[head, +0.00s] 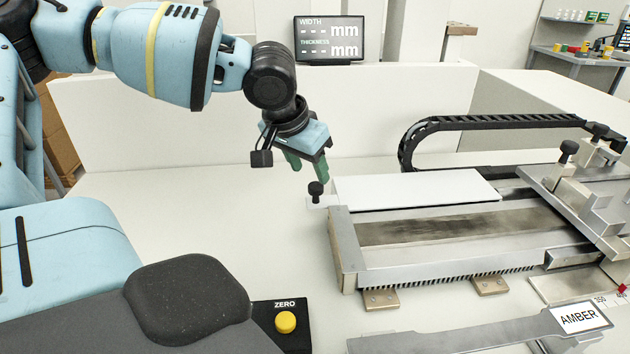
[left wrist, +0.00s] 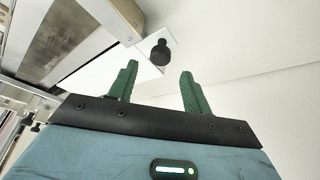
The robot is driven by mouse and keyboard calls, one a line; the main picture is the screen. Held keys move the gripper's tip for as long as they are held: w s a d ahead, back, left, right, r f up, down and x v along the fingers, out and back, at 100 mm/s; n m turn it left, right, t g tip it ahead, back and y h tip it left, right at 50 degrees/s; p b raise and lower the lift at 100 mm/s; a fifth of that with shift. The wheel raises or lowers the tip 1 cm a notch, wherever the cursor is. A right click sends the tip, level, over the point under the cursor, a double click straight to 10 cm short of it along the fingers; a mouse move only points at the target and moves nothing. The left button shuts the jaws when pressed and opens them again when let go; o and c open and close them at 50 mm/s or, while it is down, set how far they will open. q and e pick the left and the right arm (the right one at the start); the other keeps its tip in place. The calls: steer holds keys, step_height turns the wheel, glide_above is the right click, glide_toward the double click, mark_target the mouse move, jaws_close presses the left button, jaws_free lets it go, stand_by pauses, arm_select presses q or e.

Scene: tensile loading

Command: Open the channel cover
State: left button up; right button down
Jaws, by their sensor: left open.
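The channel cover (head: 415,190) is a flat white plate lying on the metal fixture at the right of the head view. A black knob (head: 316,190) stands on a small pale tab at its left end. The knob also shows in the left wrist view (left wrist: 160,52), beyond the fingertips and roughly between them. My left gripper (head: 308,166) is open, with green fingers pointing down just above and behind the knob, apart from it. In the left wrist view the fingers (left wrist: 159,70) hold nothing. My right gripper is not in view.
The metal fixture (head: 347,250) has an open channel in front of the cover. A black cable chain (head: 480,123) curves behind it. A display (head: 330,40) stands at the back. A yellow ZERO button (head: 286,321) and an AMBER-labelled metal piece (head: 470,332) lie in front. The white table left of the knob is clear.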

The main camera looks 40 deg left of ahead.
mark_target(315, 185)
arm_select(q)
steer(key=shift+x, duration=2.4)
jaws_close()
steer(key=shift+a+r, duration=0.1)
